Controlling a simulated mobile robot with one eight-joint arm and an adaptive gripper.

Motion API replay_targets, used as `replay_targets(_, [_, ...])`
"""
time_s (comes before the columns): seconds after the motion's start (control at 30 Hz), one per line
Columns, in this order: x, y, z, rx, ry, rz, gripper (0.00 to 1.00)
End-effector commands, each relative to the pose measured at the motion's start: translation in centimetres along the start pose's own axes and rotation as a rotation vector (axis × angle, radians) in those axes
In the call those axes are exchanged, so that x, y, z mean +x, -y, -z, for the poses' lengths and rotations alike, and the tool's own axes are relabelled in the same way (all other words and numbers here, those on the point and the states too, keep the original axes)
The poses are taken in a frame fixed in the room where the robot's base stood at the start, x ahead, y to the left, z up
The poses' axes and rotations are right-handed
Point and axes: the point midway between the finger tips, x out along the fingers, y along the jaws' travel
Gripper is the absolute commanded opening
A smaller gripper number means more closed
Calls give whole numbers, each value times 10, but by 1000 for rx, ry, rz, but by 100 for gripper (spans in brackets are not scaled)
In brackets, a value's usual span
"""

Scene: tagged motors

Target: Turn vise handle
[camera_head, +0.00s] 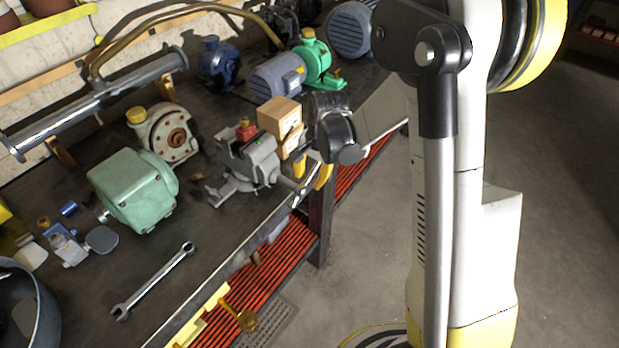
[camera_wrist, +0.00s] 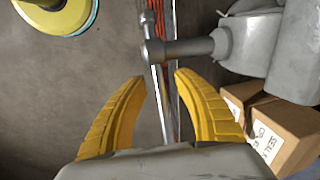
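The grey vise (camera_head: 250,160) is mounted at the workbench's front edge. It also shows at the upper right of the wrist view (camera_wrist: 250,42). Its screw ends in a round head, through which the thin silver vise handle (camera_wrist: 162,95) passes. In the head view the handle (camera_head: 306,186) slants beside the bench edge. My gripper (camera_wrist: 160,76) is open, its two yellow curved fingers pointing toward the screw head. The handle's lower part runs between the fingers in the wrist view, with gaps on both sides. I cannot tell its depth relative to the fingertips.
Cardboard boxes (camera_head: 279,117) stand behind the vise, close to my right finger in the wrist view (camera_wrist: 272,125). A green motor (camera_head: 133,188) and a wrench (camera_head: 153,282) are on the bench (camera_head: 215,245). An orange-red slatted shelf (camera_head: 275,290) lies below. The floor in front is clear.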

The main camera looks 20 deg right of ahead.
Motion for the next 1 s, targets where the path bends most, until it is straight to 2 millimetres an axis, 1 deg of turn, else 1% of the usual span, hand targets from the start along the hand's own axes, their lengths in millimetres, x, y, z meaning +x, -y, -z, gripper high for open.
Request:
replay_targets(0.13, [0,0,0,0,0,0,34])
replay_targets(0.17, [0,0,0,0,0,0,25])
replay_targets(0.2, [0,0,0,0,0,0,12])
replay_targets(0.23, [0,0,0,0,0,0,3])
replay_targets(0.27, [0,0,0,0,0,0,0])
replay_targets(0.67, [-2,0,-1,-9,-38,-4,0])
replay_targets(0.87, [-5,1,-5,-30,-143,-12,0])
replay_targets(1.0, [-8,2,-8,-52,-256,-22,0])
